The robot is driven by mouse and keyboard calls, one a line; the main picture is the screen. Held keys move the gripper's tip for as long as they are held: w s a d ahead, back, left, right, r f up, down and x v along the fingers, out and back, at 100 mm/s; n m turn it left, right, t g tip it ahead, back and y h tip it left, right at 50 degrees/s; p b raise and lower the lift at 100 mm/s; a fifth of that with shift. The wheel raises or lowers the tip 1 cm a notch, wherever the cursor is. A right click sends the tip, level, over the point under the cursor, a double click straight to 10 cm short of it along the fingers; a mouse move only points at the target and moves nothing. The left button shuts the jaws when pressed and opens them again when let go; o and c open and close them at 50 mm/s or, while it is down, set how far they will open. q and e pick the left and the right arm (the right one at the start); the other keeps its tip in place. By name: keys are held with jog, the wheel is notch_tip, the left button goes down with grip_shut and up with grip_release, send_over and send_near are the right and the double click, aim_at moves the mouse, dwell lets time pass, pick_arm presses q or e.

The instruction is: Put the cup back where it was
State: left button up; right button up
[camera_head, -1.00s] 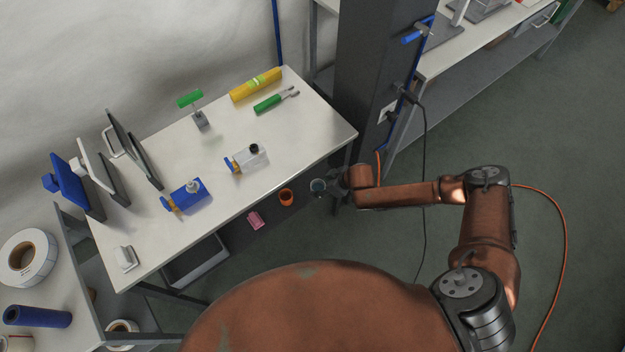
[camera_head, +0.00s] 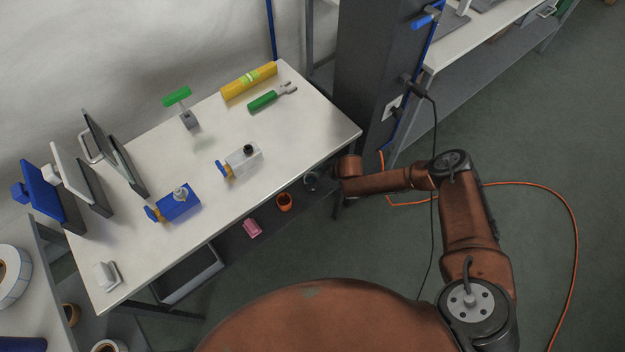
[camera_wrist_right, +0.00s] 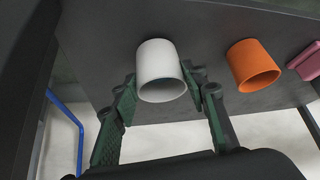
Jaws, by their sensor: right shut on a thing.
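The white cup (camera_wrist_right: 160,62) is between the fingers of my right gripper (camera_wrist_right: 163,88) in the right wrist view, and the gripper is shut on it. In the head view the cup (camera_head: 312,179) is small and dim at the table's right front edge, by the dark lower shelf (camera_head: 237,244). My right gripper (camera_head: 320,183) is partly hidden there by shadow and my arm. The cup is to the right of the orange cup (camera_head: 284,203), apart from it. I cannot tell whether it touches the shelf. My left gripper is out of view.
A pink block-like thing (camera_head: 252,228) is on the shelf beyond the orange cup. A dark post (camera_head: 365,80) stands to the right, with a hanging cable (camera_head: 435,150).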

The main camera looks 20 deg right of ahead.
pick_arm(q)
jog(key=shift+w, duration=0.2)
pick_arm(e)
jog(key=shift+f, duration=0.1)
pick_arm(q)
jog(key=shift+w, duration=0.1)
pick_arm(e)
jog(key=shift+f, duration=0.15)
jog(key=o, duration=0.7)
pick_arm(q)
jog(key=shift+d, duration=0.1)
pick_arm(e)
jog(key=o, duration=0.4)
jog(key=shift+o, duration=0.2)
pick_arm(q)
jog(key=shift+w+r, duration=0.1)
